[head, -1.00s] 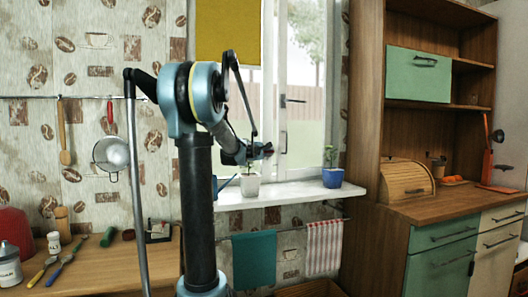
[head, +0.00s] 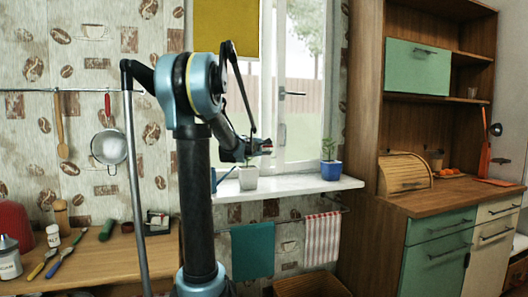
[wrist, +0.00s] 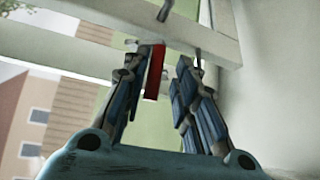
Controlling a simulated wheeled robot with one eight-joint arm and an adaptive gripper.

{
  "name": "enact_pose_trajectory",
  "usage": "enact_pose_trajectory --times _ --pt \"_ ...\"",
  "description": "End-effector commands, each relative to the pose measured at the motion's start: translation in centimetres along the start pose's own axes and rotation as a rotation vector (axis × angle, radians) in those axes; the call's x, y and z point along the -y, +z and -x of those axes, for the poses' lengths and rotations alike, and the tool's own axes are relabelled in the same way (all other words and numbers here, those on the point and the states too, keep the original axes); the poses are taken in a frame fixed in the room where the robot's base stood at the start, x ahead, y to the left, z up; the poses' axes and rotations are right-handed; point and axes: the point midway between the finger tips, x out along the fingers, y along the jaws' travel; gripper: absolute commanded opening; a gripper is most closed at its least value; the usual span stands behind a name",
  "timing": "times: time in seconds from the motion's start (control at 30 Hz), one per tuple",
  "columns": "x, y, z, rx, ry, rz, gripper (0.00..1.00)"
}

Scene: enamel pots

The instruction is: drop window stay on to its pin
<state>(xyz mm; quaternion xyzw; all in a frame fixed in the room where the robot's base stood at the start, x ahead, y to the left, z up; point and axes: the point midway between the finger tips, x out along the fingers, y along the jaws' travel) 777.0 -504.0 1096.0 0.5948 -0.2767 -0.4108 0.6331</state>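My gripper (wrist: 168,85) reaches up toward the white window frame (wrist: 200,38); its two fingers stand apart. A narrow red bar (wrist: 154,75) lies between them, close to the left finger, with a gap to the right finger. It may be part of the window stay, but I cannot tell for sure. In the head view my gripper (head: 266,147) is in front of the window above the sill, with a little red at its tips. A small dark metal piece (wrist: 165,10) shows on the frame at the top of the wrist view; I cannot make out the pin.
The white sill (head: 290,187) holds a white plant pot (head: 248,179) just below my gripper and a blue plant pot (head: 331,171) to its right. A wooden cabinet (head: 365,120) stands right of the window. A teal towel (head: 253,251) and a striped towel (head: 322,240) hang below the sill.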

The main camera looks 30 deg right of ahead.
Motion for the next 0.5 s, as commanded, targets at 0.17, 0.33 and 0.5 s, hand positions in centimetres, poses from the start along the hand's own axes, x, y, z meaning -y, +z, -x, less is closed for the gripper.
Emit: enact_pose_trajectory --times 0.17,0.33,0.5 --pt "0.0 0.1 0.0 0.002 0.000 0.000 0.31" --pt "0.0 0.1 0.1 0.001 0.000 0.000 0.31" --pt "0.0 0.0 1.2 0.001 -0.001 -0.001 0.31"
